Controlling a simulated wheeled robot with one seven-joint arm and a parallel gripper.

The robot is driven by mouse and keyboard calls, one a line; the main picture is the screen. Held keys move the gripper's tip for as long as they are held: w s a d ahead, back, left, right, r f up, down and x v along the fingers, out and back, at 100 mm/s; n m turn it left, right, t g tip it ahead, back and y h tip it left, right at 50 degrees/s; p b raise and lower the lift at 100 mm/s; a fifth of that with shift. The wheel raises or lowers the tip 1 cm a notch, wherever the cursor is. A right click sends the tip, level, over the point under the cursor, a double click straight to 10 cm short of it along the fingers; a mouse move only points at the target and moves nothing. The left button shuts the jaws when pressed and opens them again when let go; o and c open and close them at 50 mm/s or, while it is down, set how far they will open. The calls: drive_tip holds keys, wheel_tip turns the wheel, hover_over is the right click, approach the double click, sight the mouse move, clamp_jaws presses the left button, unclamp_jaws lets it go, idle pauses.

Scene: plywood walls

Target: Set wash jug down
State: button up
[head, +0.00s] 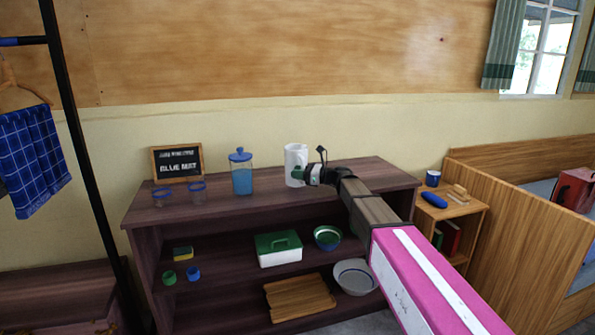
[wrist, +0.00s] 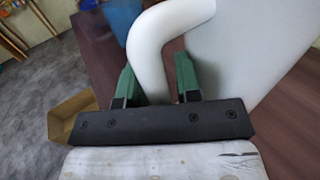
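The white wash jug (head: 295,158) is upright at the top of the dark wooden shelf unit (head: 255,203), right of the blue-lidded jar. I cannot tell whether its base touches the top board or hangs just above it. My gripper (head: 301,173) is at the jug's right side. In the wrist view, the green fingers of my gripper (wrist: 155,82) are closed on either side of the jug's curved white handle (wrist: 148,48). The jug's body (wrist: 245,45) fills the upper right there, and its base is hidden.
Bare board lies in front of the jug. Below are a green-lidded box (head: 278,249), bowls and a wooden board. A bedside stand (head: 455,212) is at right.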

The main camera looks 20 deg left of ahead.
clamp_jaws()
drive_tip(key=shift+r, duration=0.2)
drive_tip(key=s+a+r, duration=0.5)
drive_tip(key=s+r, duration=0.5)
drive_tip(key=shift+r, duration=0.3)
idle(1.0)
